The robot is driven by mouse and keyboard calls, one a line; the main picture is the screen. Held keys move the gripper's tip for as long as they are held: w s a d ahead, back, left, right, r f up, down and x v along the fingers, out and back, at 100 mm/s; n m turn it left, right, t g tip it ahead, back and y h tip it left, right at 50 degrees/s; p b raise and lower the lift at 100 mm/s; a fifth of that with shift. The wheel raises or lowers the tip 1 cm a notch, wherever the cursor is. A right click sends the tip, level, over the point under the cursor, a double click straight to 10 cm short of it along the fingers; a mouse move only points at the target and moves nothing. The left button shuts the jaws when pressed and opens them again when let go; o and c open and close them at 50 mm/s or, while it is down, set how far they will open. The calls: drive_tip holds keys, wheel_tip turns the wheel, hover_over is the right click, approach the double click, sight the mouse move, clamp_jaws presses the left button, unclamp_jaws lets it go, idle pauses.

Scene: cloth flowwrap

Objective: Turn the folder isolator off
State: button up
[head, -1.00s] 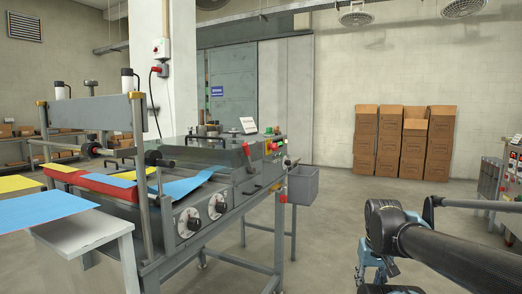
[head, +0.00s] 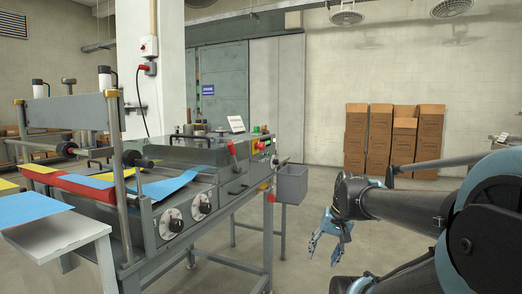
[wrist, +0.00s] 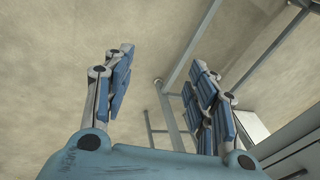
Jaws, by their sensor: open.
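The knob's position is too small to tell. A red plug (head: 148,68) and dark cable hang just below it. My gripper (head: 324,243) is open and empty in the head view, pointing down over the floor, right of the machine and well away from the box. In the wrist view its fingers (wrist: 162,88) stand apart with nothing between them.
The machine's control panel (head: 262,145) has coloured buttons, and a grey bin (head: 291,184) hangs at its right end. A side table (head: 60,236) with blue cloth (head: 28,208) stands at the left front. Cardboard boxes (head: 394,138) line the back wall. Floor between is clear.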

drive_tip(key=w+a+r+m+y, duration=0.4)
drive_tip(key=w+a+r, duration=0.2)
drive_tip(key=w+r, duration=0.3)
drive_tip(key=m+t+y, duration=0.4)
drive_tip(key=m+y, duration=0.6)
approach(265, 146)
drive_tip(key=x, duration=1.1)
drive_tip(key=shift+s+a, duration=0.15)
drive_tip(key=shift+a, duration=0.25)
drive_tip(key=c, duration=1.1)
